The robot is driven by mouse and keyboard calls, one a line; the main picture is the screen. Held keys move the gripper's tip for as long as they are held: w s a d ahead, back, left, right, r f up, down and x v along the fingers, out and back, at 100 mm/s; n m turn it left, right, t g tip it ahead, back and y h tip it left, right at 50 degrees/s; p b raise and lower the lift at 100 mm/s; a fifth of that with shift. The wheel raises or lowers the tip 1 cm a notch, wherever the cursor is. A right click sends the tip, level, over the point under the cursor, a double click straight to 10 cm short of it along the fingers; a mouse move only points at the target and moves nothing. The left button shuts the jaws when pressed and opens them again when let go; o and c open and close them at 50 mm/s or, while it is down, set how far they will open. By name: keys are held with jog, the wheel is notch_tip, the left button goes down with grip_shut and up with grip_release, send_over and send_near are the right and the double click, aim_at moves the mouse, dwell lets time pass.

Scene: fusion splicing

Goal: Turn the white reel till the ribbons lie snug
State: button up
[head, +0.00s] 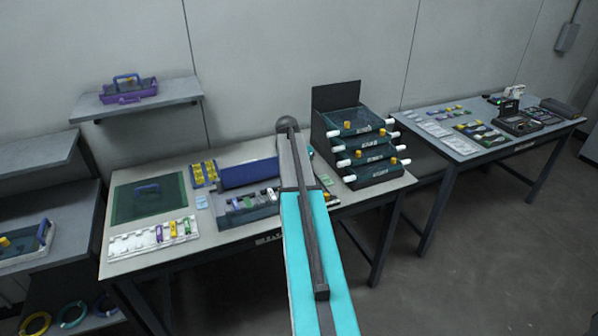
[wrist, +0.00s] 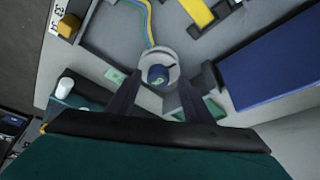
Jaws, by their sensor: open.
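The white reel (wrist: 158,55) is a round pale ring with a dark blue middle, in the upper middle of the wrist view. The ribbons (wrist: 148,22), in blue, yellow and green, run from the top of that view down to the reel, with a slight bend. My gripper (wrist: 158,86) is open, its two dark fingers pointing at the reel, one on each side of its lower part. I cannot tell whether they touch it. In the head view my arm hides the reel and the gripper.
A blue block (wrist: 285,62) lies right of the reel. A yellow piece (wrist: 197,12) sits above it. In the head view, a stack of dark trays (head: 362,150) stands right of my arm. A white rack (head: 150,238) and a green mat (head: 147,200) lie at the table's left.

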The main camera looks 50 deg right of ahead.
jog(key=b+v, duration=0.2)
jog(key=v, duration=1.1)
jog(key=shift+a+r, duration=0.2)
jog(key=shift+r, duration=0.1)
